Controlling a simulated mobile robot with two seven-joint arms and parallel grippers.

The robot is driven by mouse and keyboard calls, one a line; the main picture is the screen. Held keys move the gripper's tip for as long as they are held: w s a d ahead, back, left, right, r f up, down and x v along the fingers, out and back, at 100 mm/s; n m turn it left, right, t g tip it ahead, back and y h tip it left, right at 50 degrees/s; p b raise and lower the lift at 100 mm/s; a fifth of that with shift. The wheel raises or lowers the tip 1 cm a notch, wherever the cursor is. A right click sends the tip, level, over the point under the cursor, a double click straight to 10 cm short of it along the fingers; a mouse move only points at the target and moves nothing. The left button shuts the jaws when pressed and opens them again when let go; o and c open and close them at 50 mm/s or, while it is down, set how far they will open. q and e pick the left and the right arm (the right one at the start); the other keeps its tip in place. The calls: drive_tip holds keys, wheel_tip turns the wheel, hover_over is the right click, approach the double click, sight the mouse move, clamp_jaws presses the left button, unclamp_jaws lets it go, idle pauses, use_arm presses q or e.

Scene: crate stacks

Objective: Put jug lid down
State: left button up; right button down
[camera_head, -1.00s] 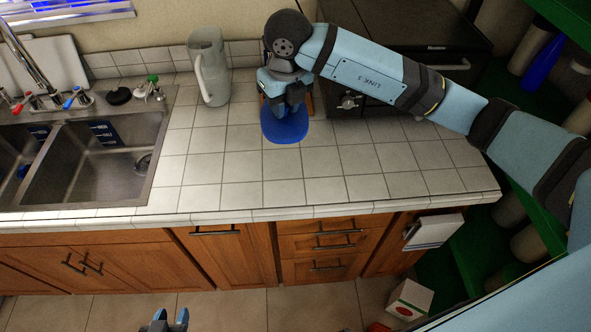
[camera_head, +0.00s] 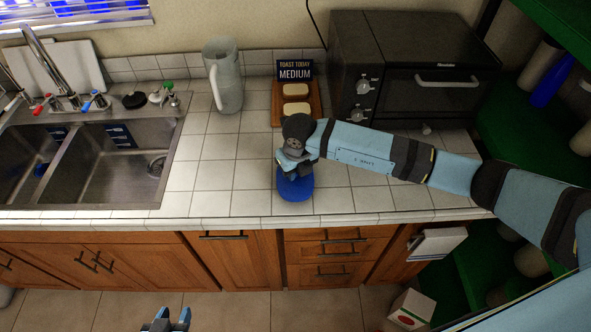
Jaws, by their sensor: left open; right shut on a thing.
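The blue jug lid (camera_head: 295,186) is at the front part of the tiled counter. My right gripper (camera_head: 295,172) is shut on it from above, and the fingers hide part of it. I cannot tell whether the lid touches the tiles or hangs just above them. The translucent grey jug (camera_head: 225,80) stands upright, without a lid on top, near the back wall to the left of the gripper. My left gripper (camera_head: 167,322) is open and empty at the bottom edge, low in front of the cabinets.
A double sink (camera_head: 118,160) is at the left. A wooden board (camera_head: 278,104) with bread slices and a "Toast today medium" sign stands behind my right gripper. A black toaster oven (camera_head: 410,75) is at the back right. The counter (camera_head: 390,200) is clear around the lid.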

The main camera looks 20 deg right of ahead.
drive_tip(key=shift+f, duration=0.45)
drive_tip(key=shift+f, duration=0.25)
drive_tip(key=c, duration=1)
unclamp_jaws()
drive_tip(key=shift+r, duration=0.1)
